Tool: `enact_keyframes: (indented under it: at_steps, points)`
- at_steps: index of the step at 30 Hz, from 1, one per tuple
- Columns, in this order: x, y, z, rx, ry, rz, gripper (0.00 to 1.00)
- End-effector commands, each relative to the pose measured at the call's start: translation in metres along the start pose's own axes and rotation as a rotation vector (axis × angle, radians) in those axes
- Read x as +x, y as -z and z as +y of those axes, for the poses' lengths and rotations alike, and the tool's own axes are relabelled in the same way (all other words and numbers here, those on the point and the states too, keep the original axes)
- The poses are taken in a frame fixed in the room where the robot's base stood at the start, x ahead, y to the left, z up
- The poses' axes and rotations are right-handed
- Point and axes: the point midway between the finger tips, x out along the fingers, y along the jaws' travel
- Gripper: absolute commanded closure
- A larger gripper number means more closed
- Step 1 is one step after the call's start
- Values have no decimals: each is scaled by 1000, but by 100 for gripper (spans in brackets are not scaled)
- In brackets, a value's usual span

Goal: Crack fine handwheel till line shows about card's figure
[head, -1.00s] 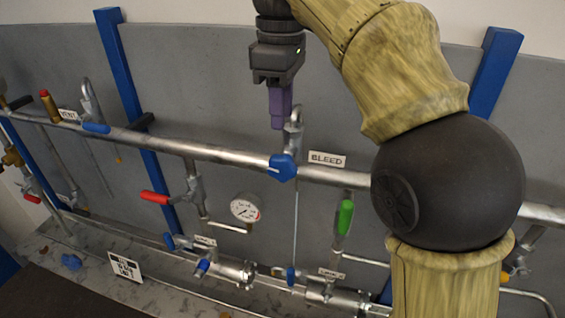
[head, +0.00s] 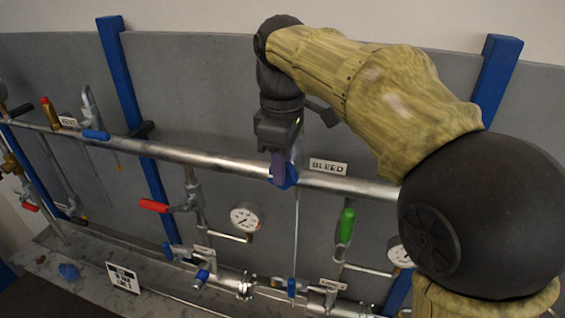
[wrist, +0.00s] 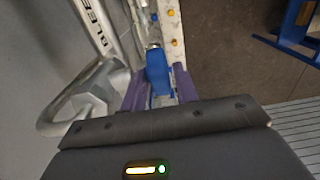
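The blue handle (head: 290,176) of the valve by the BLEED label (head: 328,166) is on the long upper pipe. My gripper (head: 279,168) is right at it. In the wrist view, the purple fingers of my gripper (wrist: 160,88) stand apart on either side of the blue handle (wrist: 157,70); whether they touch it I cannot tell. A white round gauge (head: 245,217) hangs below the pipe to the left; its reading is too small to tell. A second gauge (head: 400,255) is partly hidden by my arm. A black-and-white card (head: 123,277) stands at the lower left; its figure is not clearly legible.
A red handle (head: 154,205) and a green handle (head: 346,226) stand near the pipe. Lower blue handles (head: 201,278) sit along the bottom pipe. Blue posts (head: 128,90) rise behind. A silver bent pipe (wrist: 60,115) is close to my gripper's left.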

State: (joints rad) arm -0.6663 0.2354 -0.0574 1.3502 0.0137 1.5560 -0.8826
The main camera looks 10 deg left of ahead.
Motion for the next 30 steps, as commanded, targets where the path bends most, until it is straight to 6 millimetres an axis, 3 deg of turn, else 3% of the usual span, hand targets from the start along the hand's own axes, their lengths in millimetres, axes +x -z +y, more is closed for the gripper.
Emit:
enact_keyframes:
  at_steps: [4,8,9,17,30]
  points:
    - [0,0,0,0,0,0,72]
    - [0,0,0,0,0,0,98]
    - [0,0,0,0,0,0,100]
    - [-3,1,0,0,2,-28,100]
    - [-3,6,0,0,4,-211,100]
